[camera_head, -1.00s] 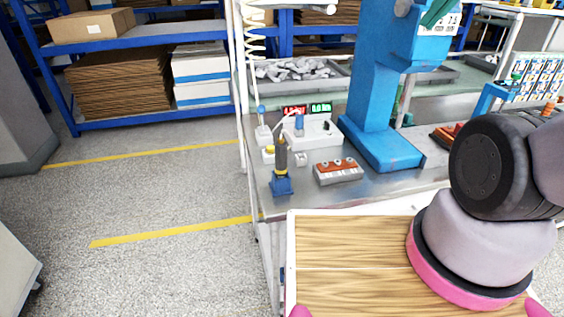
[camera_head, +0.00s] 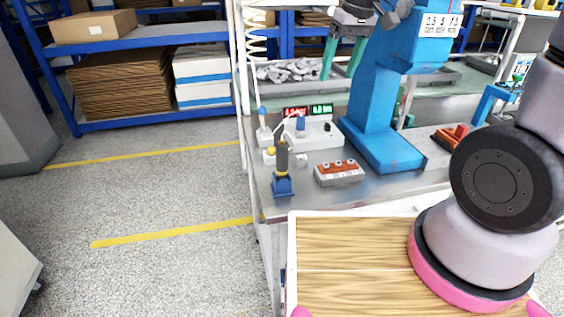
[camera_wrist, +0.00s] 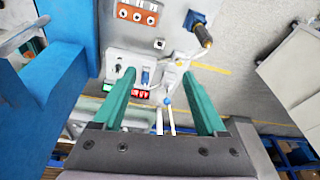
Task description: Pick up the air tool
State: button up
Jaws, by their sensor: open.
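The air tool (camera_head: 282,158) looks like a dark grey upright handle with a yellow ring, standing in a blue holder (camera_head: 282,186) at the bench's front left corner. In the wrist view the tool (camera_wrist: 203,36) and its blue holder (camera_wrist: 192,19) are at the top right. The tool lies outside the fingers, beyond the right one in that view.
A blue press column (camera_head: 372,115) stands to the right of the tool. A control box with red and green displays (camera_head: 310,132) is just behind the tool, and a block with orange top (camera_head: 338,172) is right of it. Grey parts fill a tray (camera_head: 290,70).

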aim_at(284, 144)
jog(key=a+f+n, duration=0.2)
jog(key=a+f, duration=0.2)
jog(key=f, duration=0.1)
jog(key=s+a+f+n+g+h, duration=0.1)
jog(key=a+f+n, duration=0.1)
jog(key=a+f, duration=0.2)
jog(key=s+a+f+n+g, duration=0.1)
jog(key=a+f+n, duration=0.1)
jog(key=a+f, duration=0.2)
jog(key=shift+s+f+n+h, duration=0.2)
jog(key=shift+f+n+h, duration=0.15)
jog(key=shift+f, duration=0.55)
notch_tip(284, 144, down, 5)
jog(key=shift+a+r, duration=0.1)
jog(key=shift+r, duration=0.05)
jog(key=shift+a+f, duration=0.15)
jog(key=shift+f, duration=1.4)
jog(key=shift+a+f, duration=0.1)
jog(key=shift+f, duration=1.45)
jog(key=shift+c, duration=0.3)
